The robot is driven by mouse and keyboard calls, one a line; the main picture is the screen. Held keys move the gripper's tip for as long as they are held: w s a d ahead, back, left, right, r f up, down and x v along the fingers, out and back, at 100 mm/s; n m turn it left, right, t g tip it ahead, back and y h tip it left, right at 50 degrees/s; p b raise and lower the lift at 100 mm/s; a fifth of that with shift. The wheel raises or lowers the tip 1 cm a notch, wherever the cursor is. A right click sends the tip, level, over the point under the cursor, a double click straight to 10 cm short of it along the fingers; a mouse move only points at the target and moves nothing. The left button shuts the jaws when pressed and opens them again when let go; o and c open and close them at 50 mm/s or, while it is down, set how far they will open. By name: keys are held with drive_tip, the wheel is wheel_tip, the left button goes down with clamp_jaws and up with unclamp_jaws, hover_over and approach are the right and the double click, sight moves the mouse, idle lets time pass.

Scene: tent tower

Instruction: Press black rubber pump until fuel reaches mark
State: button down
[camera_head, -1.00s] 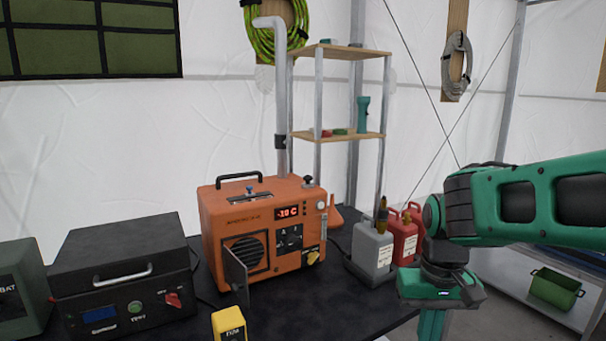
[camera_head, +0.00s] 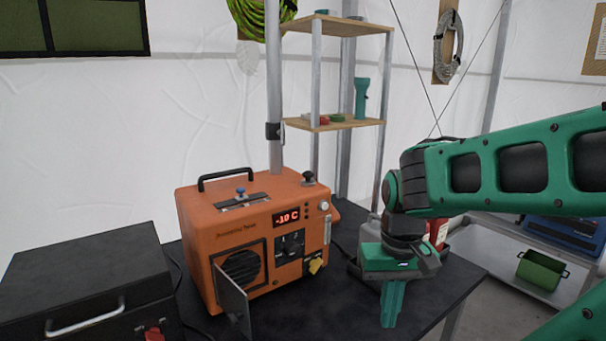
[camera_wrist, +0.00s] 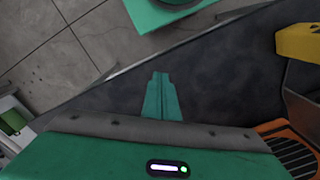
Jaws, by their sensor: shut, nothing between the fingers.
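The orange heater (camera_head: 240,235) stands on the black table, its red display reading "-10 C". A small black knob, which looks like the rubber pump (camera_head: 308,178), sits upright on its top right corner. A narrow pale vertical strip (camera_head: 327,230) on its right front edge may be the fuel gauge; level and mark are too small to read. My gripper (camera_head: 392,308) is shut and empty, pointing down over the table to the right of the heater, apart from the pump and lower than it. In the wrist view its closed fingers (camera_wrist: 160,95) point at bare tabletop.
The heater's small front door (camera_head: 231,298) hangs open. A grey pipe (camera_head: 273,90) rises behind it beside a shelf rack (camera_head: 335,122). A black case (camera_head: 85,280) stands left. A red can (camera_head: 437,232) is mostly hidden behind my arm. A yellow device (camera_wrist: 299,42) shows in the wrist view.

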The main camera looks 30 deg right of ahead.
drive_tip(key=r, duration=0.2)
drive_tip(key=m, duration=0.5)
approach(308, 176)
drive_tip(key=w+d+r, duration=0.2)
drive_tip(key=shift+f+y, duration=0.2)
drive_tip(key=shift+y, duration=0.2)
drive_tip(key=shift+f, duration=0.15)
drive_tip(key=shift+s+a+f, duration=0.1)
drive_tip(key=shift+f, duration=1.55)
drive_tip(key=shift+a+f, duration=0.15)
drive_tip(key=shift+f, duration=1.55)
